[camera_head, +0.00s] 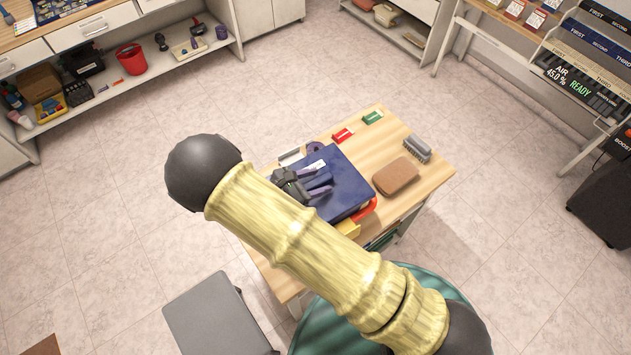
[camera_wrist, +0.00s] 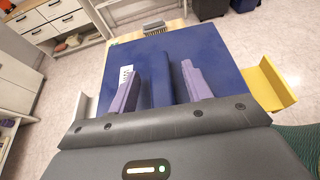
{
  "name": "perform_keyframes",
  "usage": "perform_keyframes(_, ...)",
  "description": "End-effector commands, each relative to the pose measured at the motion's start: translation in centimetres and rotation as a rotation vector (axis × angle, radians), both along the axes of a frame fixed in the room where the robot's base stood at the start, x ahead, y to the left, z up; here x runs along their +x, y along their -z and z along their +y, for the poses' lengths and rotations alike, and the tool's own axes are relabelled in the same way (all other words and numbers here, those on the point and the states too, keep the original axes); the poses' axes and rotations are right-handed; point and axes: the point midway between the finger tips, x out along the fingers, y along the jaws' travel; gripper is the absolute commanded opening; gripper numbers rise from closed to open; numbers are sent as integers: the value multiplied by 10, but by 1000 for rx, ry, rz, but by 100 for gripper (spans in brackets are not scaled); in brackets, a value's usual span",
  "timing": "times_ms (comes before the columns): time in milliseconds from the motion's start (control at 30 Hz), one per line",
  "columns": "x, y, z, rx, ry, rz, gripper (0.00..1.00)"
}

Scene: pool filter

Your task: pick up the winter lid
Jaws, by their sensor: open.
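The winter lid appears to be the dark blue flat panel (camera_head: 345,180) on the wooden table, with a small white label near its far edge. In the wrist view the blue lid (camera_wrist: 220,45) fills the middle, and a raised blue ridge (camera_wrist: 160,80) runs along it. My gripper (camera_head: 318,188) is over the lid. In the wrist view my gripper (camera_wrist: 160,68) is open, with one purple finger on each side of the ridge. I cannot tell whether the fingers touch it. My arm hides part of the lid's near side.
A yellow bracket (camera_wrist: 268,85) and a white one (camera_wrist: 80,105) flank the lid. On the table (camera_head: 425,183) are a brown pad (camera_head: 396,176), a grey brush (camera_head: 417,149), a red box (camera_head: 342,135) and a green box (camera_head: 372,117). A grey stool (camera_head: 220,315) stands nearby.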

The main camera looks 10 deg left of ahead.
Motion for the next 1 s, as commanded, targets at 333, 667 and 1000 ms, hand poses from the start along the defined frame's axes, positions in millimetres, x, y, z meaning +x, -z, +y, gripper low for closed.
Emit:
perform_keyframes(333,4,3,-3,1,-1,-1,49)
perform_keyframes(667,4,3,-3,2,-1,0,35)
perform_keyframes(1000,4,2,-3,1,-1,-1,0)
